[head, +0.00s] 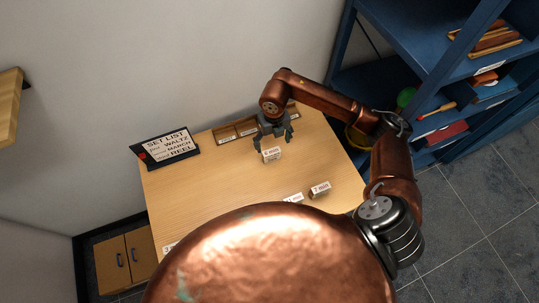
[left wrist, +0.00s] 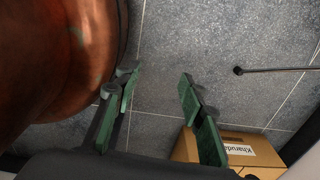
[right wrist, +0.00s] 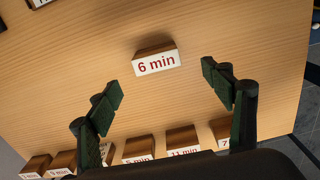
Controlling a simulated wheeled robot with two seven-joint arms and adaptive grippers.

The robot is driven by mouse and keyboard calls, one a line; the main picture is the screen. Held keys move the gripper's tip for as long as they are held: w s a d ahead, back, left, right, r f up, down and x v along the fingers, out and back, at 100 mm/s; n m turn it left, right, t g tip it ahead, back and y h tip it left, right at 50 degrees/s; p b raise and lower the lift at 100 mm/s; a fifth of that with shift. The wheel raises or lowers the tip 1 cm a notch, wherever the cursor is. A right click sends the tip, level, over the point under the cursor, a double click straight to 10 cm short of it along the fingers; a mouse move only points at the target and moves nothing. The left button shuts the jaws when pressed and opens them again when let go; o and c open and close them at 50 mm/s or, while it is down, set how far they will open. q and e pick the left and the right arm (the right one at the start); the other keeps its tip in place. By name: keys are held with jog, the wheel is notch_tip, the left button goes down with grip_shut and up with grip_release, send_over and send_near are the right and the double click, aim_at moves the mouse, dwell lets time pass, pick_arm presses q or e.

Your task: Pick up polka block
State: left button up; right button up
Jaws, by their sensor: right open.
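No block in view bears a readable word "polka". A small wooden block with a white "6 min" label (head: 271,155) stands alone on the table; it shows large in the right wrist view (right wrist: 156,62). My right gripper (head: 272,136) is open and empty just behind this block in the head view. In the right wrist view the block is seen beyond the gap between its fingertips (right wrist: 162,80), apart from both. My left gripper (left wrist: 157,79) is open and empty over the floor; it is not seen in the head view.
A set list sign (head: 169,147) stands at the table's back left, beside a slotted wooden rack (head: 224,135). Front-row blocks include a "7 min" block (head: 320,189) and an "11 min" block (right wrist: 182,139). Blue shelving (head: 430,45) stands right. The left tabletop (head: 200,195) is clear.

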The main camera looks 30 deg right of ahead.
aim_at(271, 151)
notch_tip(271, 151, down, 2)
jog(key=shift+f+b, duration=0.15)
jog(key=shift+b, duration=0.4)
jog(key=shift+f, duration=1.4)
jog(key=f, duration=0.4)
jog(key=shift+w+a+f, duration=0.15)
jog(key=shift+w+a, duration=0.05)
jog(key=shift+a, duration=0.05)
jog(key=shift+f, duration=0.3)
pick_arm(q)
jog(key=shift+w+f, duration=0.25)
jog(key=shift+f, duration=0.9)
pick_arm(e)
jog(key=shift+c, duration=0.4)
jog(key=c, duration=1.2)
jog(key=shift+r, duration=0.15)
